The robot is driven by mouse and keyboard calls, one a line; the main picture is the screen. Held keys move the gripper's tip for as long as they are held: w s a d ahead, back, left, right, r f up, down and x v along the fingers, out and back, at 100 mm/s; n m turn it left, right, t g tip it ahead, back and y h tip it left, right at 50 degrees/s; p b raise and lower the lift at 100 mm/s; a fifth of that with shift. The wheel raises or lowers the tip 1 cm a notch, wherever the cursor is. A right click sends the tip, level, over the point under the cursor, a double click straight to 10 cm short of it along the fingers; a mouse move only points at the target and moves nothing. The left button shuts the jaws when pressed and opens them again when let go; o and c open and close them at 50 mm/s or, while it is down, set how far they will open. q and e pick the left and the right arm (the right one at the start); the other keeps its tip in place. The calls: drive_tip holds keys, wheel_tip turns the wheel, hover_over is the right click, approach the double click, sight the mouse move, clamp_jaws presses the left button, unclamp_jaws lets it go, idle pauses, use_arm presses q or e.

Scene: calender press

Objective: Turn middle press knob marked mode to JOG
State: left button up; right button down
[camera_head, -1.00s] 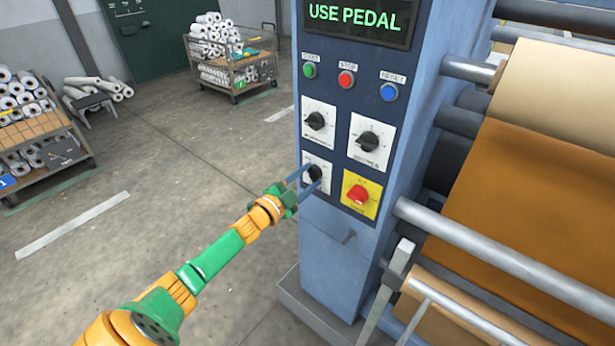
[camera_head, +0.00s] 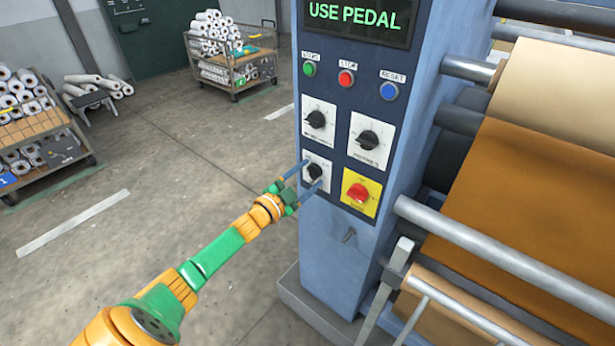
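The press panel (camera_head: 347,238) carries three black knobs on white plates: an upper left one (camera_head: 316,119), a right one (camera_head: 367,139) and a lower left one (camera_head: 314,172). Their labels are too small to read, so I cannot tell from print which is marked mode or where JOG lies. My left gripper (camera_head: 315,171) is at the lower left knob, open, with one blue finger at its upper left and the other at its lower right. The knob shows between the fingertips; I see no clear contact. My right gripper is not in view.
A red knob on a yellow plate (camera_head: 357,193) sits just right of the gripper. Green (camera_head: 309,68), red (camera_head: 346,78) and blue (camera_head: 389,91) buttons lie above, under a display (camera_head: 357,20) reading "USE PEDAL".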

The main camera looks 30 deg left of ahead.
use_arm(q)
drive_tip(key=shift+o, duration=0.2)
drive_tip(key=s, duration=0.7)
drive_tip(key=shift+a+p, duration=0.3)
